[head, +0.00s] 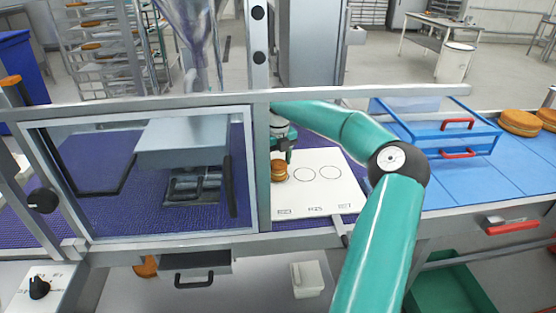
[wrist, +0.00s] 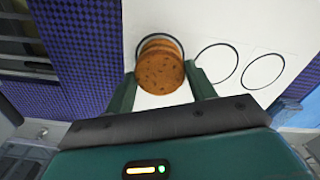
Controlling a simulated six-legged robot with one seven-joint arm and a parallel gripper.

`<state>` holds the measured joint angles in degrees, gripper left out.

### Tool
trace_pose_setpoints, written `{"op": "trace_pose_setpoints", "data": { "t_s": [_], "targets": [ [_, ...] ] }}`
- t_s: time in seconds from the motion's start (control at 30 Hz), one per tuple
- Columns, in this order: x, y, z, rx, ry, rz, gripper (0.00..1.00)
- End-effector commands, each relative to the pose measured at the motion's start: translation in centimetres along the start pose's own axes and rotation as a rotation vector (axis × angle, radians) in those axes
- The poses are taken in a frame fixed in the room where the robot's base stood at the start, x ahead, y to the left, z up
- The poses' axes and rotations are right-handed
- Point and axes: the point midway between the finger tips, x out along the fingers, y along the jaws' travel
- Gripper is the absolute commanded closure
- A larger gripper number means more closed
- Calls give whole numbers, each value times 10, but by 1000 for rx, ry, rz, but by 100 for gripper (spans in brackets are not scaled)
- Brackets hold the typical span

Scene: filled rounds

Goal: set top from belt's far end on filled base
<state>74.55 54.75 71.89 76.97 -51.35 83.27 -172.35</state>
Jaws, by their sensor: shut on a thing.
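My gripper (head: 283,158) is over the left circle of a white board with three printed circles (head: 318,201). In the wrist view my gripper (wrist: 162,92) is shut on a brown speckled round top (wrist: 160,74), with a finger on each side. Just beyond and under it shows the edge of another brown round, the base (wrist: 158,44), inside the left circle. In the head view the rounds (head: 278,172) look stacked; I cannot tell if the top touches the base. Any filling is hidden.
The purple belt (head: 100,200) runs left behind a framed clear guard with a grey press unit (head: 183,142). The other two circles (head: 304,175) are empty. Blue trays with red handles (head: 440,130) and larger brown rounds (head: 520,123) stand at right. A metal rail crosses behind.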

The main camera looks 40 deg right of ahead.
Motion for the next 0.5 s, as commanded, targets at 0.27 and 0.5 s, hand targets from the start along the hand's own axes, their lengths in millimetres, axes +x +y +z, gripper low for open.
{"op": "trace_pose_setpoints", "data": {
  "t_s": [0.27, 0.5],
  "targets": [
    [3, 0, 0, 0, 0, 0, 55],
    [4, 0, 0, 0, 0, 0, 25]
  ]
}}
